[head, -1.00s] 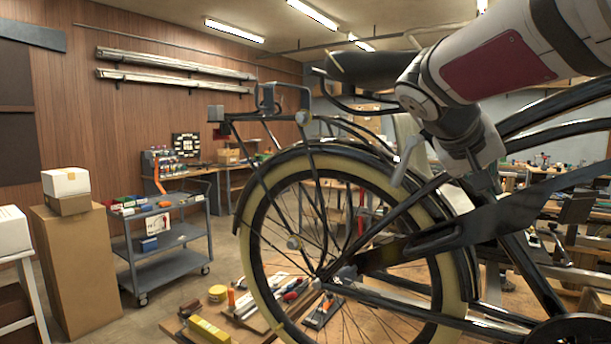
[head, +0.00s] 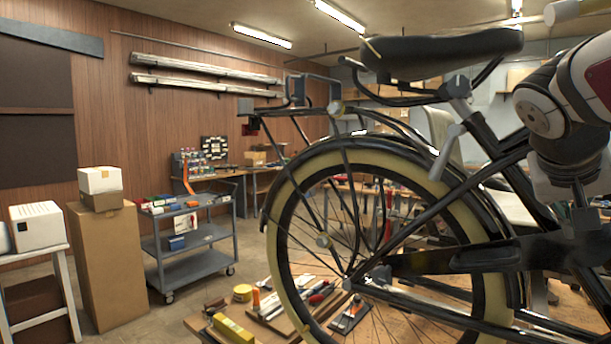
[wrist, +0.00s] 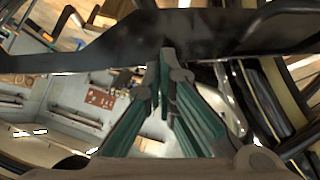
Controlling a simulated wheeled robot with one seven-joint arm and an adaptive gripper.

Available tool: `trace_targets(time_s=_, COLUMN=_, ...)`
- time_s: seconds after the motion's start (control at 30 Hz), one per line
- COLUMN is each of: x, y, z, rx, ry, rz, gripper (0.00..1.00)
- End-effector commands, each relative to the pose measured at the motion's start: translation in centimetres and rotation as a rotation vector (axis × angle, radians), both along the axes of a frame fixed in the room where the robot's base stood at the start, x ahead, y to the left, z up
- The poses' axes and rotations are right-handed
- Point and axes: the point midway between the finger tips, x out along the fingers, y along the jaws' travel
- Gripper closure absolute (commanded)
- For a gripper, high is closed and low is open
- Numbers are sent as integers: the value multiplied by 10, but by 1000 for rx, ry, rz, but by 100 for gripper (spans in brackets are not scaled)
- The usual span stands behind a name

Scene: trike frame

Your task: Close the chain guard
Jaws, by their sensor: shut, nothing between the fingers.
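The chain guard (head: 460,257) is a long dark panel beside the rear wheel of the bicycle in the head view. It lies nearly level there, above the chain stay. In the wrist view the guard (wrist: 90,57) crosses the top as a dark band. My gripper (wrist: 164,62) has its teal-sided fingers shut and empty, with the tips at the band's lower edge; I cannot tell whether they touch it. In the head view my gripper (head: 588,228) points down at the guard's right end, at the picture's right edge. Its fingertips are hard to make out there.
The rear wheel (head: 289,225) and saddle (head: 440,52) stand close to my arm. Tools lie on a low board (head: 275,322) below the wheel.

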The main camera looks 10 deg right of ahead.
Motion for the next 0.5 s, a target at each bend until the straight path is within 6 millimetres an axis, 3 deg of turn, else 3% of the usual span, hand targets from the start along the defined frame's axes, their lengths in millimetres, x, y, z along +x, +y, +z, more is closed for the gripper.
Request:
trace_targets(time_s=0.03, x=-4, y=-4, z=-15, rx=23, ry=-25, rz=-5, gripper=100)
trace_targets(time_s=0.2, x=-15, y=-14, z=-48, rx=97, ry=-109, rz=-4, gripper=100)
trace_targets(time_s=0.5, x=-24, y=-23, z=-87, rx=124, ry=-139, rz=-1, gripper=100)
